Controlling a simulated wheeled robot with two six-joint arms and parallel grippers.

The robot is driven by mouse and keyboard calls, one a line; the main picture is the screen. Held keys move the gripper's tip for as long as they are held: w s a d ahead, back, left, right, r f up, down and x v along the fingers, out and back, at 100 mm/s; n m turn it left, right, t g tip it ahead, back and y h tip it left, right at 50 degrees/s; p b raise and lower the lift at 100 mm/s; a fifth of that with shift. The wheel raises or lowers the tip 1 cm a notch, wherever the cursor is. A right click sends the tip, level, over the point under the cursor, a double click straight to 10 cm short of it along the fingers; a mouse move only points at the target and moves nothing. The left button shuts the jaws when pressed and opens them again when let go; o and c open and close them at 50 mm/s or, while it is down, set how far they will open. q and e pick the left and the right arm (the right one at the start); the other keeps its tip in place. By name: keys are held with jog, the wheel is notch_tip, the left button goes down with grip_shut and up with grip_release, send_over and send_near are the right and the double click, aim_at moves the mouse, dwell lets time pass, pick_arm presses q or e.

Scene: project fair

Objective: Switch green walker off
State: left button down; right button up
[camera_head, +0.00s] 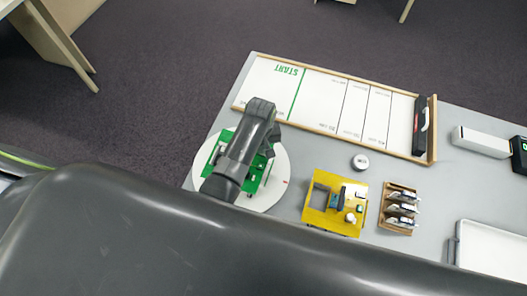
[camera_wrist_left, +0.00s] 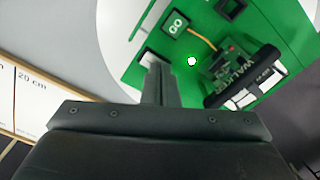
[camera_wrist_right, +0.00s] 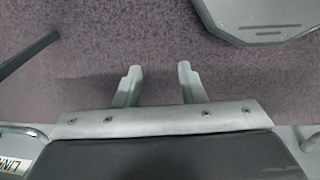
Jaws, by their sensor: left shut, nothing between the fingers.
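The green walker (camera_head: 208,152) stands on a round white disc (camera_head: 276,191) on the table, largely covered by my left arm in the head view. My right gripper (camera_wrist_right: 158,75) is open and empty above the carpet.
A yellow walker (camera_head: 315,218) stands close to the right, with a small wooden rack (camera_head: 399,208) beyond it. The START track board (camera_head: 330,103) lies behind. A round grey-white thing (camera_head: 360,162) and a white tray (camera_head: 490,247) are further right.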

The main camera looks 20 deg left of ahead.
pick_arm(q)
jog(key=shift+f, duration=0.2)
notch_tip(320, 180, up, 3)
jog(key=p, duration=0.2)
jog(key=shift+f+p, duration=0.1)
jog(key=shift+p, duration=0.3)
jog(key=shift+r, duration=2.15)
